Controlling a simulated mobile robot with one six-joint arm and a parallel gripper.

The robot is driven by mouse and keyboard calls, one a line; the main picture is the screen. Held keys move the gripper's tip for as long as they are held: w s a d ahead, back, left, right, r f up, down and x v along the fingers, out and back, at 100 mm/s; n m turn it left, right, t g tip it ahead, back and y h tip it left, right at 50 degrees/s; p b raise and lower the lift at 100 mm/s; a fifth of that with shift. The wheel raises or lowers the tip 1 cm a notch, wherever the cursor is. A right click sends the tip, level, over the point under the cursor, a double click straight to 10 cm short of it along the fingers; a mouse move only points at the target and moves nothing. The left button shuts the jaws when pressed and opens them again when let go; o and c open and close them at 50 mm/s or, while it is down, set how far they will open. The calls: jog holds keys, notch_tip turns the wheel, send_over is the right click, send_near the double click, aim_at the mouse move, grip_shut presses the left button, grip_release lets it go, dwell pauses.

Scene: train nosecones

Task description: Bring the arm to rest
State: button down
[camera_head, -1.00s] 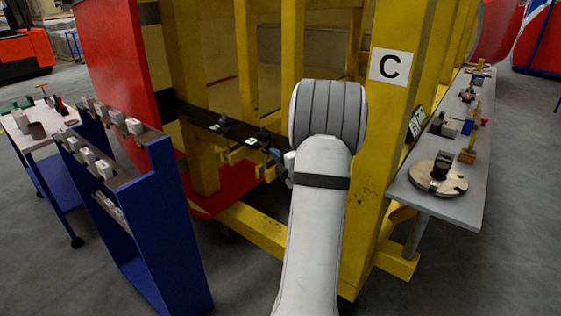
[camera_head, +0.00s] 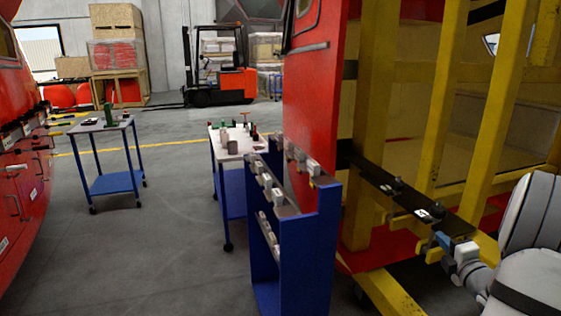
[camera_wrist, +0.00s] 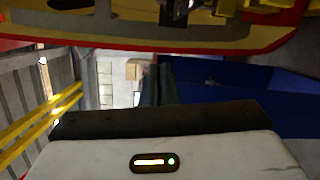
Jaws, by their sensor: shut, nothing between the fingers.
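My arm enters at the lower right of the head view, bent, with its white-grey links close to the yellow frame (camera_head: 460,110). My gripper (camera_head: 441,240) shows small at the arm's left end. It looks empty and shut, beside the near end of a dark shelf strip (camera_head: 415,199) on the frame. I cannot tell whether it touches the strip. The fingertips cannot be made out clearly in the wrist view. That view shows a white panel (camera_wrist: 90,155) with a lit indicator across the bottom.
A blue rack (camera_head: 308,240) with grey blocks stands left of the frame, beside a red panel (camera_head: 312,110). Behind it is a small trolley (camera_head: 230,141); another trolley (camera_head: 115,185) stands further left. A forklift (camera_head: 220,80) is at the back. Open floor lies at left.

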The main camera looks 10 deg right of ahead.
jog(key=a+r+n+g+y, duration=0.2)
jog(key=a+n+g+y, duration=0.6)
jog(key=a+n, duration=1.3)
jog(key=s+a+n+g+y, duration=0.25)
jog(key=s+a+n, duration=0.35)
jog(key=a, duration=0.6)
jog(key=s+a+f+n+g+h, duration=0.1)
jog(key=s+n+g+h, duration=0.1)
jog(key=s+n+h, duration=0.2)
jog(key=s+a+f+n+g+h, duration=0.1)
jog(key=s+n+g+h, duration=0.2)
jog(key=s+n, duration=0.8)
jog(key=shift+s+a+n+h, duration=0.2)
jog(key=shift+n+h, duration=1.05)
jog(key=shift+n, duration=4.05)
